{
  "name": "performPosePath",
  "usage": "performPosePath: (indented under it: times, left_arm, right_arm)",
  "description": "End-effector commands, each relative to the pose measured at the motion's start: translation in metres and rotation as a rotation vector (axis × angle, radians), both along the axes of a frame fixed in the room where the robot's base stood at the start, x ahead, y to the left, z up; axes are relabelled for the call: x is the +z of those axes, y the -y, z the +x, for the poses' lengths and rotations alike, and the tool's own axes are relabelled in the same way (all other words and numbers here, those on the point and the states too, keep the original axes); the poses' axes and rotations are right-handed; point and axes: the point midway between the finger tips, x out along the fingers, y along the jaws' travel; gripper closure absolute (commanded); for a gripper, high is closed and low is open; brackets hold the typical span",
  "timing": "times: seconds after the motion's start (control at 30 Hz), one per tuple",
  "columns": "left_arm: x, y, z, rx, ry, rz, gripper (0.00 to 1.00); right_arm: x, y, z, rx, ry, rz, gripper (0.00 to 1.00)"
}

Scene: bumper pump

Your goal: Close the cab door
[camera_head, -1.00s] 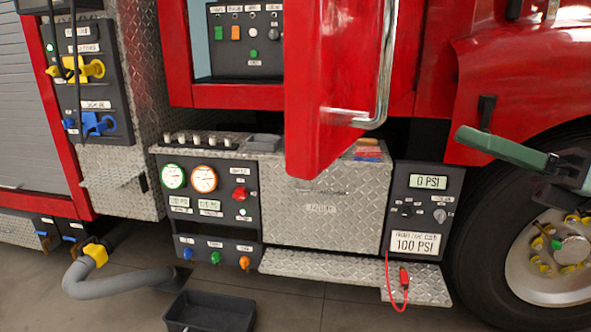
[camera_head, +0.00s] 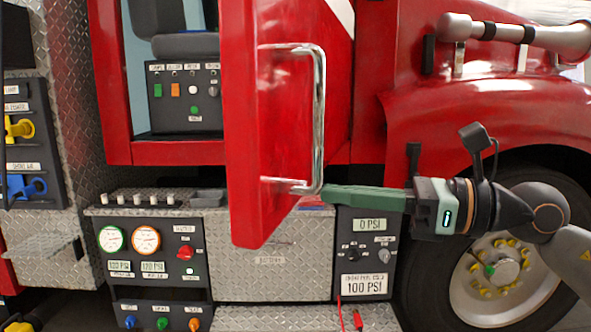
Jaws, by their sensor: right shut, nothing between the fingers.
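The red cab door (camera_head: 257,140) stands swung out from the cab, and the cab interior shows through the gap on its left. A chrome handle bar (camera_head: 319,115) runs down the door's right part. My right gripper (camera_head: 325,194) comes in from the right, its green fingers shut with nothing between them. The fingertips are at the lower end of the handle; I cannot tell whether they touch it or the door. My left gripper is not in view.
Below the door are a diamond-plate box (camera_head: 270,265), a gauge panel (camera_head: 150,255) and a PSI panel (camera_head: 363,252). A diamond-plate step (camera_head: 270,318) juts out at the bottom. The front wheel (camera_head: 490,270) and red fender (camera_head: 480,110) lie behind my right arm.

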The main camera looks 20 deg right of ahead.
Motion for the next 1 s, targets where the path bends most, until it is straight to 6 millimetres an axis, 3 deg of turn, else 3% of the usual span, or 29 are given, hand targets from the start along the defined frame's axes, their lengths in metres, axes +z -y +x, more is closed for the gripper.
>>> performPosePath:
  times: [0.4,1.0]
  left_arm:
    - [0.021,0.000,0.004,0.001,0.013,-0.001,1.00]
    - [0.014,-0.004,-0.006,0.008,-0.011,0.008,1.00]
  right_arm:
    - [0.002,-0.047,0.032,0.002,-0.001,0.002,1.00]
    - [0.000,-0.053,0.037,-0.001,-0.002,0.001,1.00]
